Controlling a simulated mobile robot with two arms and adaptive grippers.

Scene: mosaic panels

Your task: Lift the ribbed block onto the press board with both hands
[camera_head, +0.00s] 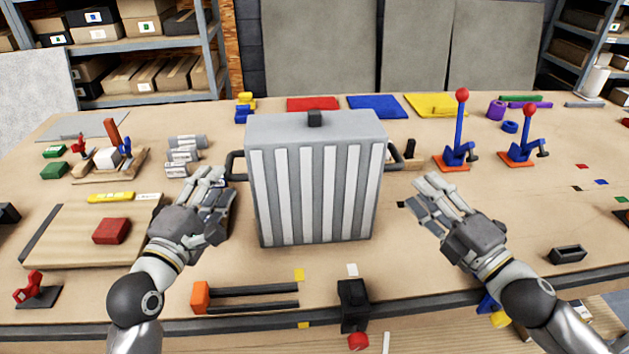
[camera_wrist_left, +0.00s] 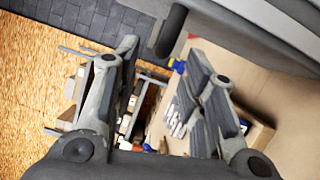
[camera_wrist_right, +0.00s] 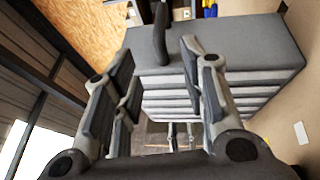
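The ribbed block (camera_head: 315,180) stands upright on the table in the middle of the head view, grey with pale vertical ribs. Dark handles stick out at its left (camera_head: 234,165) and right (camera_head: 396,156) sides. My left gripper (camera_head: 218,188) is open and empty, just left of the block and below its left handle. That handle shows beyond the fingertips in the left wrist view (camera_wrist_left: 172,30). My right gripper (camera_head: 430,192) is open and empty, right of the block. The right handle shows beyond its fingers (camera_wrist_right: 160,35). A wooden board (camera_head: 75,222), possibly the press board, lies at left.
A red block (camera_head: 111,231) lies on the wooden board. Two blue levers with red knobs (camera_head: 458,130) stand at right. An orange-ended two-rod fixture (camera_head: 245,296) and a black clamp (camera_head: 353,300) sit at the front edge.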

